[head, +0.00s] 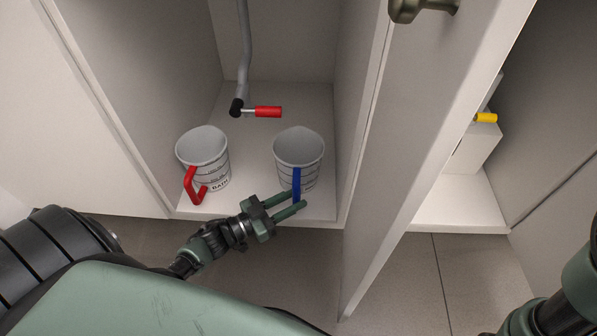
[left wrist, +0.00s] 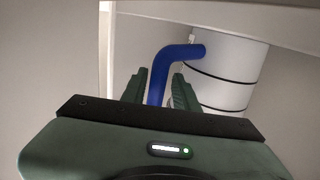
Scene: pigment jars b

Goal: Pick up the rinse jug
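A white jug with a blue handle (head: 309,163) stands upright on the cabinet floor, on the right. In the left wrist view its blue handle (left wrist: 157,88) and white banded body (left wrist: 226,82) show. A similar white jug with a red handle (head: 205,152) stands to its left; its printed label seems to read "BATH". No label is legible on the blue-handled jug. My left gripper (head: 298,198) is at the blue handle, open, with one finger on each side of it and visible gaps in the left wrist view (left wrist: 161,92). My right gripper is out of view.
The jugs stand inside an open cabinet (head: 262,206) with walls on both sides. A grey pipe with a red-handled valve (head: 268,112) is behind them. An open door (head: 420,130) stands to the right; beyond it is a yellow-handled part (head: 486,118).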

